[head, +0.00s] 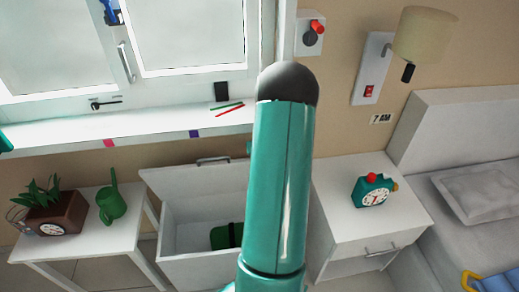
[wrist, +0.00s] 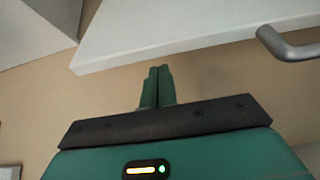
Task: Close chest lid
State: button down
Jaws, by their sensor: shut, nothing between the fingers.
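The white chest (head: 200,272) stands on the floor between two white tables, with a dark green item (head: 227,236) inside. Its lid (head: 190,183) is raised, leaning back by the wall, with a metal handle (head: 213,161) at its top edge. In the wrist view a white panel (wrist: 165,35) with a metal handle (wrist: 287,44) fills the top, likely the lid. My gripper (wrist: 158,70) is shut and empty, its green fingertips close to the panel's edge; I cannot tell whether they touch. In the head view my arm hides the chest's right part and most of the gripper.
The left table (head: 75,238) holds a plant box (head: 55,218) and a green watering can (head: 111,204). The right nightstand (head: 335,190) carries a teal clock (head: 373,190). A window sill (head: 150,130) runs above the chest. A bed (head: 450,215) stands at right.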

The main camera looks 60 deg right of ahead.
jog(key=shift+x, duration=1.1)
jog(key=shift+s+a, duration=0.1)
jog(key=shift+a, duration=0.05)
